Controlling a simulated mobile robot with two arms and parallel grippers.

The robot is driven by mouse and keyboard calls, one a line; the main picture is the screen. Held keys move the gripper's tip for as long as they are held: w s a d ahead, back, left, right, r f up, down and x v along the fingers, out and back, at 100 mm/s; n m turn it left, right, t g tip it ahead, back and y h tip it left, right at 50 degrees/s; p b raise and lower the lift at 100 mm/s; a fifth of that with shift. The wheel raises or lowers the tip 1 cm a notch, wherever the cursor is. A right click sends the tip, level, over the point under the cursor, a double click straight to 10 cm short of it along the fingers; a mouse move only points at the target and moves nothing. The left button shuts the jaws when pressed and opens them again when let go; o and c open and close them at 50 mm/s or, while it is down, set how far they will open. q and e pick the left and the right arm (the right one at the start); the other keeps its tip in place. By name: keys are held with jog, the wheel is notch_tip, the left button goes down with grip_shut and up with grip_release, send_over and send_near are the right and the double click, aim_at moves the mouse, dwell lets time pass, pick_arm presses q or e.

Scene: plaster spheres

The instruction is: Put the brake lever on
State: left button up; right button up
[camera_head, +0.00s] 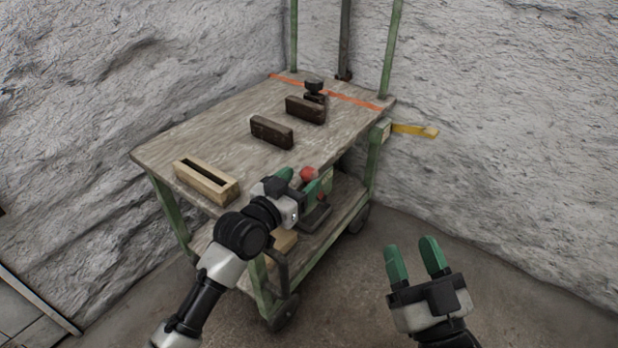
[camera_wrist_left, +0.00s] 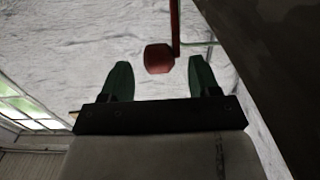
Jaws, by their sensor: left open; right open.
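A red-knobbed lever (camera_head: 307,174) is at the near right side of the wooden cart (camera_head: 190,140). I take it for the brake lever. My left gripper (camera_head: 301,181) is open beside it. In the left wrist view the red knob (camera_wrist_left: 159,58) shows between and beyond the open green fingers (camera_wrist_left: 160,78), on a red rod. No grip on it shows. The lever's lower part is partly hidden by my left gripper in the head view. My right gripper (camera_head: 413,262) is open and empty, right of the cart, over the floor.
A slotted wooden block (camera_head: 207,183), two dark blocks (camera_head: 271,132) (camera_head: 305,109) and a small dark object (camera_head: 314,88) stand on the cart top. A yellow bar (camera_head: 415,131) juts from its right side. Rough pale walls stand behind. The floor at right is clear.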

aim_at(304, 178)
pick_arm(q)
jog(key=shift+b+x, duration=0.3)
jog(key=shift+x, duration=1.4)
pick_arm(e)
jog(key=shift+s+a+r+t+y, duration=0.1)
jog(key=shift+s+r+t, duration=0.15)
jog(key=shift+r+t, duration=0.2)
jog(key=shift+s+d+r+t+y, duration=0.1)
jog(key=shift+s+r+t, duration=0.1)
jog(key=shift+r+t, duration=0.25)
jog(key=shift+s+a+r+t+y, duration=0.1)
jog(key=shift+s+r+t, duration=0.15)
jog(key=shift+r+t, duration=0.2)
pick_arm(q)
jog(key=shift+s, duration=0.1)
jog(key=shift+c, duration=0.3)
